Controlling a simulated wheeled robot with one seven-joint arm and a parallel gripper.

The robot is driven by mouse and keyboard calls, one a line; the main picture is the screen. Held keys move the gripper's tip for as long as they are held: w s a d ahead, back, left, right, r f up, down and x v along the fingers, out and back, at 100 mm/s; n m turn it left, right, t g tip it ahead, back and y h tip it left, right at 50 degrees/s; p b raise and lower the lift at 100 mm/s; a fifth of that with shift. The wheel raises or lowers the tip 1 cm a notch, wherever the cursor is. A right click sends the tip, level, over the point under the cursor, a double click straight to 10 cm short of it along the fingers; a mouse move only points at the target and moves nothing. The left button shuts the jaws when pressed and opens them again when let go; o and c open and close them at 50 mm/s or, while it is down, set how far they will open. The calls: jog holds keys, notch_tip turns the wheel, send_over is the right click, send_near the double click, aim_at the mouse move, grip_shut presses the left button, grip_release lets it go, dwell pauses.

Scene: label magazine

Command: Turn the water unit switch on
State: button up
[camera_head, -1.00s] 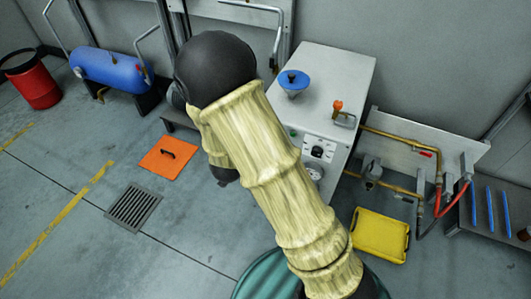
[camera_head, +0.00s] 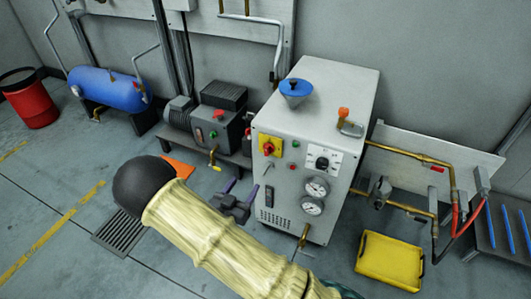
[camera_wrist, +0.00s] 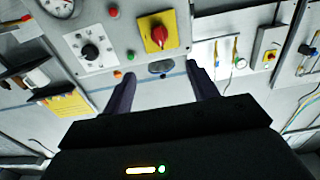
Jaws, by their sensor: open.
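The water unit is a light grey cabinet (camera_head: 345,95) with controls on its front. A red rotary switch (camera_head: 268,147) on a yellow plate sits at the panel's upper left. In the wrist view, which appears upside down, this switch (camera_wrist: 157,33) lies above the gap between the fingers. A black dial (camera_head: 322,163) on a white plate is to its right. My gripper (camera_head: 242,188) is open and empty, left of the cabinet front and lower than the red switch in the head view. In the wrist view its purple fingers (camera_wrist: 160,70) are spread, with nothing between them.
Two gauges (camera_head: 314,195) and a black rocker (camera_head: 269,197) are below on the panel. A motor unit (camera_head: 212,115) stands left of the cabinet. Brass pipes (camera_head: 410,152) and a yellow tray (camera_head: 390,262) are at right. A blue funnel (camera_head: 296,90) is on top.

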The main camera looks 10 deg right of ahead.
aim_at(266, 151)
jog(key=b+x, duration=0.2)
jog(key=x, duration=1.5)
jog(key=shift+b, duration=0.3)
jog(key=c, duration=1)
